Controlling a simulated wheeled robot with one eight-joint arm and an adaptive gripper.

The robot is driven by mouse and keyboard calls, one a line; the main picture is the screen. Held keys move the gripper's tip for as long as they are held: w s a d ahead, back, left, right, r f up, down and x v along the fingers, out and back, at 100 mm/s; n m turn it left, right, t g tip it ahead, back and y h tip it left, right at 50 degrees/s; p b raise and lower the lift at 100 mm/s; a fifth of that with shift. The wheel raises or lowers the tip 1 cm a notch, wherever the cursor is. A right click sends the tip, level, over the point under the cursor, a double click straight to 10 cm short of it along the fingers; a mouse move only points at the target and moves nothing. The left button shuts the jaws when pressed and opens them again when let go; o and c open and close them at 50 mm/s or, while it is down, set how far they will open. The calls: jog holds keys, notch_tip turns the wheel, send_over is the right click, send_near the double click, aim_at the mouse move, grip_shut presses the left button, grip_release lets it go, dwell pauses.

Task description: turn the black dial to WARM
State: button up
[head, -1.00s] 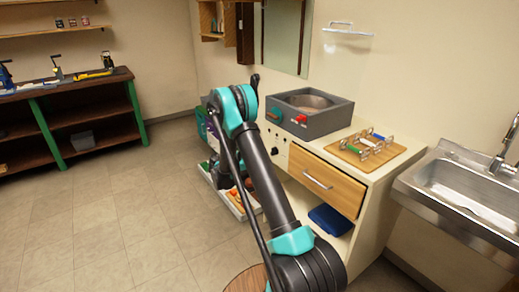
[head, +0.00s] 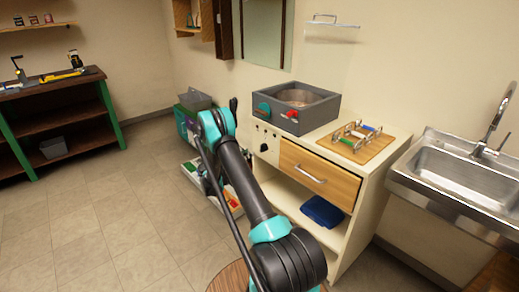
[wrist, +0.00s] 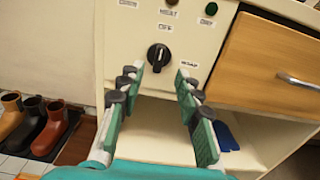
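The black dial (wrist: 158,57) is on the cream front panel of the cabinet, upper middle in the wrist view. A pale mark on it points roughly up, toward the label that looks like OFF (wrist: 165,28). The WARM label (wrist: 188,65) is to the dial's right, and another blurred label (wrist: 129,71) is to its left. The dial also shows small in the head view (head: 264,148). My gripper (wrist: 160,80) is open and empty, its fingertips below and to either side of the dial, apparently short of it. The gripper is hidden behind my arm in the head view.
A wooden drawer with a handle (wrist: 300,82) is right of the panel, above an open shelf with a blue cloth (head: 323,211). Boots (wrist: 50,128) stand on the floor at left. A grey basin unit (head: 298,106) and sink (head: 455,175) are above and right.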

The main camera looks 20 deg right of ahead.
aim_at(261, 147)
jog(key=x, duration=0.9)
jog(key=shift+d, duration=0.25)
grip_shut()
